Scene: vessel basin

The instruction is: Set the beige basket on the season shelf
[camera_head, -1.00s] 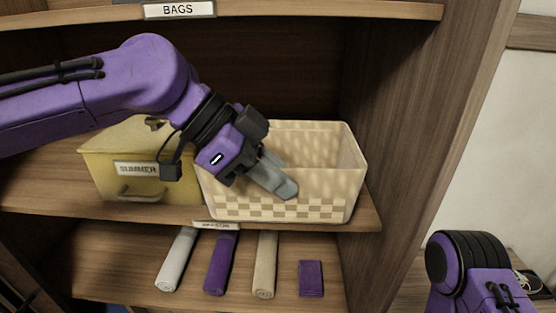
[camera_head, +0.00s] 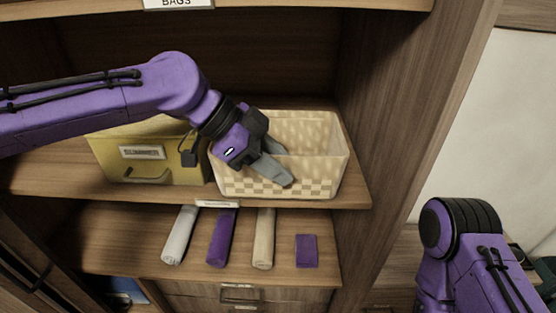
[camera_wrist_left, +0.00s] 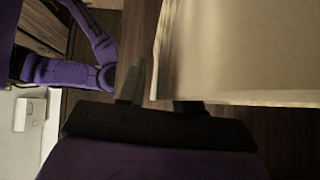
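The beige basket (camera_head: 320,179), with a woven checked band, is upright over the right part of the middle shelf (camera_head: 357,188), close to its front edge. A small blurred label (camera_head: 217,203) is on that edge. My left gripper (camera_head: 280,165) reaches over the basket's front rim, one finger inside and one outside, shut on the wall. The left wrist view shows the basket's pale surface (camera_wrist_left: 235,55) hiding part of one finger. I cannot tell whether the basket's base fully touches the shelf. My right arm shows at lower right; its gripper is out of view.
A yellow box with a name tag (camera_head: 142,153) stands just left of the basket. The cabinet's side wall (camera_head: 390,110) rises to the right. Rolled towels and a small purple cloth (camera_head: 306,251) lie on the shelf below. The BAGS shelf (camera_head: 300,3) is above.

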